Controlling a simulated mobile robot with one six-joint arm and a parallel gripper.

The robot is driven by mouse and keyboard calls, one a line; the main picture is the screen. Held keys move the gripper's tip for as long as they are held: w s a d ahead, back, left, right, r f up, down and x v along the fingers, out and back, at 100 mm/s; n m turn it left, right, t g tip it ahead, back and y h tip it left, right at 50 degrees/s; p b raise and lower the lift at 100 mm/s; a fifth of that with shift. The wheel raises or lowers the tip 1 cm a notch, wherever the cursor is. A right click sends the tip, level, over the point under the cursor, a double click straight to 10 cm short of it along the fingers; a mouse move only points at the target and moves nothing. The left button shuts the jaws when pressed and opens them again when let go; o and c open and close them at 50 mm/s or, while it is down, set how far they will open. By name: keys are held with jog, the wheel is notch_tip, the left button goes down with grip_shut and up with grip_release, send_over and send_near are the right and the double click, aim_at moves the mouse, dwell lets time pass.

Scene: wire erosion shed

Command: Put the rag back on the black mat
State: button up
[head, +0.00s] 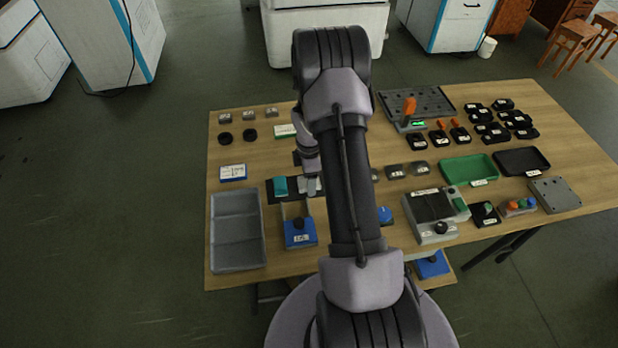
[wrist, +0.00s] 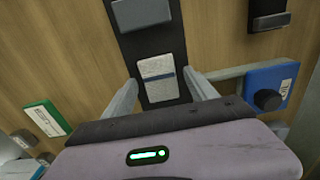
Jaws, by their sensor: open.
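The rag (wrist: 158,78) is a pale, folded cloth with a dark blue stripe. In the wrist view it appears to lie flat on the black mat (wrist: 152,44), between my fingertips. My gripper (wrist: 162,80) is open, with one finger on each side of the rag. The left fingertip is very close to its edge, and I cannot tell if they touch. In the head view the rag (head: 310,186) shows just left of my arm, on the mat (head: 290,198), beside a teal item (head: 280,186). My arm hides the mat's right part.
A grey block (wrist: 142,13) lies on the mat beyond the rag. A blue box with a black knob (wrist: 270,84) stands to the right, and a green-edged white box (wrist: 46,117) to the left. A grey tray (head: 238,265) stands at the table's left front.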

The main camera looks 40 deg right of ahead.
notch_tip(320, 180, up, 12)
jog(key=r+p, duration=0.1)
jog(key=p, duration=0.3)
jog(key=w+a+r+m+t, duration=0.15)
jog(key=a+r+m, duration=0.25)
jog(key=a+r, duration=0.7)
jog(key=s+a+r+m+t, duration=0.2)
jog(key=s+a+r+m, duration=0.4)
jog(key=a+r, duration=0.55)
jog(key=s+a+r+m+t+y, duration=0.1)
jog(key=s+a+r+m, duration=0.2)
jog(key=s, duration=0.4)
jog(key=s+a+r+m+t+y, duration=0.1)
jog(key=s+a+r+m, duration=0.15)
jog(key=s+a, duration=0.3)
notch_tip(320, 180, down, 6)
jog(key=b, duration=0.5)
jog(key=shift+s+d, duration=0.25)
jog(key=shift+s, duration=0.05)
jog(key=shift+m, duration=0.25)
